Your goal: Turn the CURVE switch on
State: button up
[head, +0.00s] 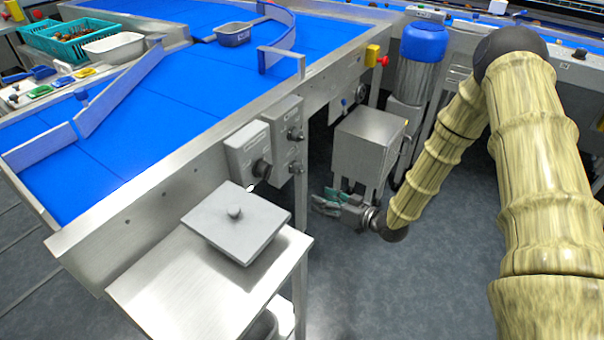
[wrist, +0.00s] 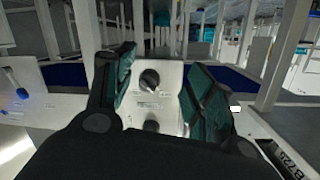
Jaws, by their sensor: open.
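Grey switch boxes are fixed to the side of the blue-belted conveyor. The nearer box (head: 247,147) has one dark knob (head: 262,169). The box behind it (head: 283,117) has two dark knobs, one above the other. Labels are too small to read, so I cannot tell which is CURVE. My gripper (head: 327,203), with teal finger pads, is low, to the right of the boxes and apart from them. In the wrist view my gripper (wrist: 160,72) is open and empty. Between its fingers, farther off, is a pale panel with an upper knob (wrist: 150,79) and a lower knob (wrist: 151,126).

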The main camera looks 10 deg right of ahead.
jog(key=n+t+y, duration=0.1)
jog(key=n+y, duration=0.1)
send_near(303, 171)
jog(key=x, duration=1)
jog(key=shift+w+a+b, duration=0.2)
jog(key=shift+w+b, duration=0.05)
jog(key=shift+b, duration=0.15)
jog(key=c, duration=1)
jog(key=shift+d, duration=0.15)
jog(key=shift+c, duration=0.2)
